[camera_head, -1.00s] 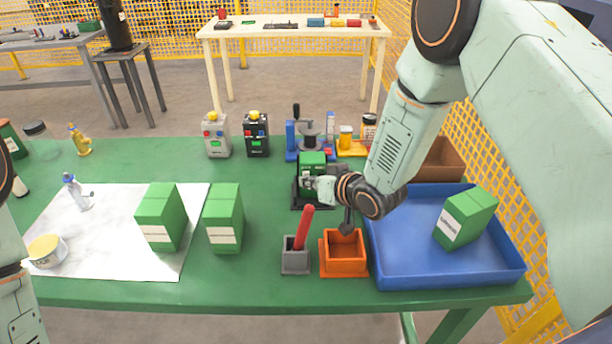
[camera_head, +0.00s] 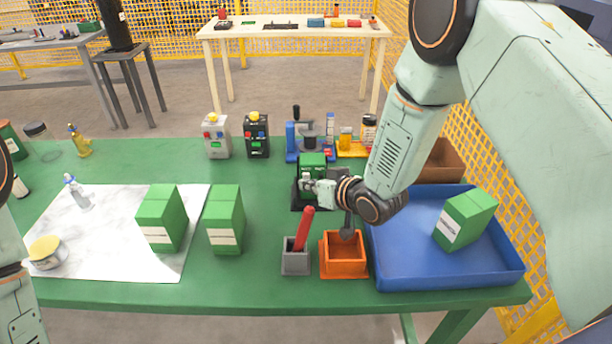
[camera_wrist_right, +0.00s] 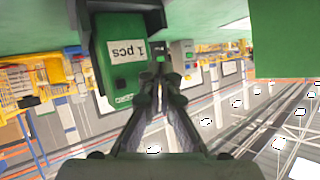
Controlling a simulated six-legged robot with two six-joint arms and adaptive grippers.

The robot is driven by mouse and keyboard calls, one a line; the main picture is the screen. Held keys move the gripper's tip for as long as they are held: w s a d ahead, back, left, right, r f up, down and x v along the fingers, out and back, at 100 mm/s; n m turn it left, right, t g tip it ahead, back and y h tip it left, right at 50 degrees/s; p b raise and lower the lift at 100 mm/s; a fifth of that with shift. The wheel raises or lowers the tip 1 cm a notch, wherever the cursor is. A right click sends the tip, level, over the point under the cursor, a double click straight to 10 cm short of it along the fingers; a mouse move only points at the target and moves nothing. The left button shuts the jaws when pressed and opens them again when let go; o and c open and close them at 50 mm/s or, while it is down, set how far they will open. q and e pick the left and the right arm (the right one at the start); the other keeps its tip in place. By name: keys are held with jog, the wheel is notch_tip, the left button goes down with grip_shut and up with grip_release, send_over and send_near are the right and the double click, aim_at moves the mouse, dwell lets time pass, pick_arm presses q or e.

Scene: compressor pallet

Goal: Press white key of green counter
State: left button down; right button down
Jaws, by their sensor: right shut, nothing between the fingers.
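The green counter (camera_head: 312,161) stands in a black base near the middle of the green table, partly hidden by my right gripper. In the right wrist view, the counter (camera_wrist_right: 117,78) appears upside down, with a display reading "1 pcs" and a "ZERO" label. My right gripper (camera_head: 307,186) is shut and empty at the counter's front; its fingertips (camera_wrist_right: 160,62) are beside the counter's face. I cannot tell whether they touch it. The white key is not clearly visible; the fingers may hide it. My left arm shows at the left edge, its gripper out of frame.
A grey holder (camera_head: 295,262) with a red stick and an orange box (camera_head: 343,262) stand in front of the counter. A blue tray (camera_head: 400,270) is at right. Grey (camera_head: 216,140) and black (camera_head: 256,139) button boxes stand behind. Green cartons (camera_head: 225,222) stand left.

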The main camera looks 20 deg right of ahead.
jog(key=shift+s, duration=0.25)
jog(key=shift+s+a, duration=0.1)
jog(key=shift+s+a+p, duration=0.2)
jog(key=shift+s+p, duration=0.05)
jog(key=shift+s, duration=0.5)
jog(key=shift+s+a+p, duration=0.2)
jog(key=shift+s+a, duration=0.05)
jog(key=shift+s, duration=0.55)
jog(key=shift+s+a+p, duration=0.2)
jog(key=shift+s+p, duration=0.05)
jog(key=shift+s, duration=0.5)
